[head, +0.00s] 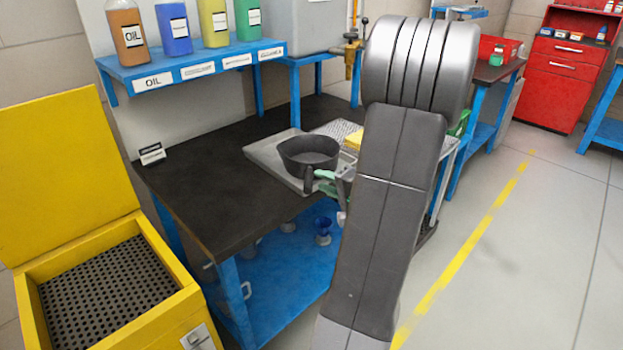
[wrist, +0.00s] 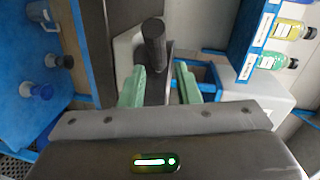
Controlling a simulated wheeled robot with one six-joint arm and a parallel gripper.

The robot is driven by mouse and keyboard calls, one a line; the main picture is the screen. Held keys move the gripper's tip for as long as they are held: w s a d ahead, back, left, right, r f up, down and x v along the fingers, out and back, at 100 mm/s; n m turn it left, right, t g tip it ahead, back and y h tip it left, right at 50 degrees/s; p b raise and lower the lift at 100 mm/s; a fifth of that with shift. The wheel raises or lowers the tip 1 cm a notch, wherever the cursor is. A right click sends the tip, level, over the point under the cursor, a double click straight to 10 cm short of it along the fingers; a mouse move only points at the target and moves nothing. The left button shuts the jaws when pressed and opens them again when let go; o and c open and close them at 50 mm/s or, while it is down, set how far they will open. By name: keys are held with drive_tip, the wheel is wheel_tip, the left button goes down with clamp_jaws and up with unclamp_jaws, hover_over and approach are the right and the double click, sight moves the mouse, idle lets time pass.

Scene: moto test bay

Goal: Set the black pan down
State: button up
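The black pan (head: 308,152) is on the grey tray (head: 262,152) on the dark bench top. It looks level and appears to rest on the tray; a small gap under it cannot be ruled out. My gripper (head: 327,181) is at the pan's near side, by its handle, with green fingers. In the wrist view the dark handle (wrist: 154,45) points toward the camera, between and beyond the fingertips of my gripper (wrist: 160,76). The fingers stand apart, with a visible gap at the right of the handle. My arm hides the tray's right part in the head view.
A blue shelf (head: 190,66) with several bottles hangs behind the bench (head: 205,185). A yellow sponge-like block (head: 353,140) lies right of the pan. A yellow open box (head: 160,318) stands at the left. The bench's left part is mostly clear, with a small sign (head: 151,154).

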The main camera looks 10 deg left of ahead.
drive_tip(key=shift+v, duration=2.25)
drive_tip(key=shift+a, duration=0.1)
